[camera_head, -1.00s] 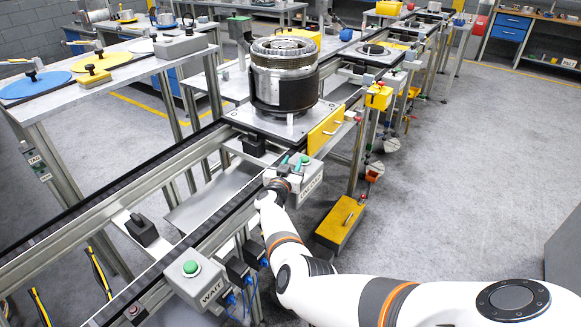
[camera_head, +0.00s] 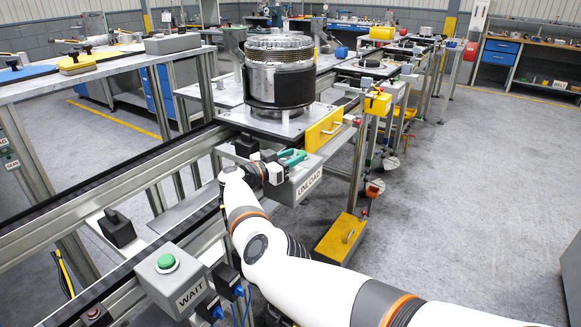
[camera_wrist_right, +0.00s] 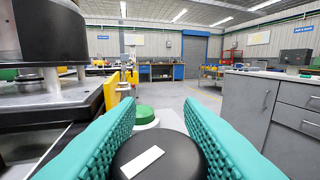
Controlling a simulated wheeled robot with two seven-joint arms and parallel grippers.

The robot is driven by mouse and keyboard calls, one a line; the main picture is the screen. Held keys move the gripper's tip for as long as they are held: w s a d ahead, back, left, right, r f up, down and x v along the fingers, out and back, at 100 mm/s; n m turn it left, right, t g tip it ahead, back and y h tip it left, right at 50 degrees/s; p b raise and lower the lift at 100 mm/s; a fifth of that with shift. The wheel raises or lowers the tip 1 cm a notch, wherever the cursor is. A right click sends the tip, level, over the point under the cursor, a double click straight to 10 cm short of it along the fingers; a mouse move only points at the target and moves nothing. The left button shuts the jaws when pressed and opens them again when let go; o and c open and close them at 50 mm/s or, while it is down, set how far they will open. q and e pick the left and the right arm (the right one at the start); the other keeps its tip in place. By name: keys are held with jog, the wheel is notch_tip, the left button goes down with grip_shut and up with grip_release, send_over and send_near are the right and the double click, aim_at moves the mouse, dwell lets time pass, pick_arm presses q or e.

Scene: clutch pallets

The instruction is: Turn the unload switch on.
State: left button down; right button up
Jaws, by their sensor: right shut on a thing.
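The unload switch shows in the right wrist view as a round black knob (camera_wrist_right: 160,158) with a white bar, which lies slanted from lower left to upper right. My right gripper (camera_wrist_right: 160,135) has its teal fingers on both sides of the knob and is shut on it. In the head view, my right gripper (camera_head: 291,158) is at the top of the grey box labelled UNLOAD (camera_head: 308,183), and the knob is hidden there. A green button (camera_wrist_right: 144,115) sits just beyond the knob in the wrist view. My left gripper is not in view.
A large metal clutch part (camera_head: 281,75) stands on a pallet (camera_head: 262,123) on the conveyor, close behind the gripper. A yellow plate (camera_head: 325,127) is beside it. A grey WAIT box (camera_head: 190,295) with a green button is nearer. Open floor lies to the right.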

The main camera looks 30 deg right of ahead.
dwell(0.4)
jog(key=o, duration=1)
jog(key=shift+c, duration=0.2)
jog(key=s+a, duration=0.1)
jog(key=a, duration=1.1)
jog(key=shift+s+b, duration=0.2)
jog(key=shift+b, duration=0.2)
jog(key=shift+f, duration=0.15)
